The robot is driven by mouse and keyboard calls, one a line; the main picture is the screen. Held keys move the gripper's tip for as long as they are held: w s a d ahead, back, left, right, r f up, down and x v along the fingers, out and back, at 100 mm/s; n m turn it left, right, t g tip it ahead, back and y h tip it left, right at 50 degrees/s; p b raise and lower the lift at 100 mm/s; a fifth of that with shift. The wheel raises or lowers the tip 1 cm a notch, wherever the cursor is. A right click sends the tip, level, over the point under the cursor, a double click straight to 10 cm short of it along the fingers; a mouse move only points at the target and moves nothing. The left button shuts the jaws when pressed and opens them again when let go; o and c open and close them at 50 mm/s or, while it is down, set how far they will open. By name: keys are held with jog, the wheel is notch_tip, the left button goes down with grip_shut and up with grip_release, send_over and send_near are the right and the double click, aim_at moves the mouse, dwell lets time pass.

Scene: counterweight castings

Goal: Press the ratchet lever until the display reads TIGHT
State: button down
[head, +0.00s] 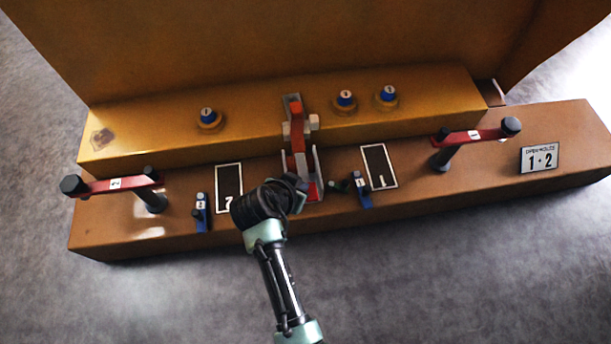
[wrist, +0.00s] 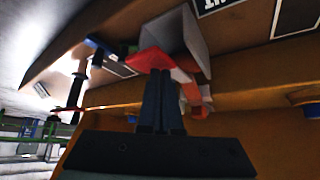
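The red ratchet lever (head: 298,138) rises between grey bracket plates (head: 319,168) at the middle of the brown beam and leans toward the gold ledge. In the wrist view, red parts of this assembly (wrist: 150,61) and its grey bracket (wrist: 187,34) lie just beyond my fingertips. My gripper (wrist: 160,73) has its two dark fingers together, with no object visible between them. I cannot tell whether the tips touch the red part. I cannot make out a display reading TIGHT in either view.
Red-armed clamps on posts stand at the left (head: 112,184) and right (head: 470,136). Small blue levers (head: 201,211) (head: 361,192) flank dark panels marked 2 (head: 228,186) and 1 (head: 379,167). Blue-capped knobs (head: 208,117) sit on the gold ledge. A sign (head: 540,158) reads "1 - 2".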

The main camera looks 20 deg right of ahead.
dwell(0.4)
jog(key=shift+s+a+r+p, duration=0.2)
jog(key=shift+a+p, duration=0.1)
jog(key=shift+p, duration=0.2)
jog(key=shift+s+a+r+p, duration=0.2)
jog(key=shift+s+a+p, duration=0.55)
jog(key=shift+a+p, duration=0.15)
jog(key=p+v, duration=0.7)
jog(key=v, duration=0.6)
jog(key=shift+p, duration=0.35)
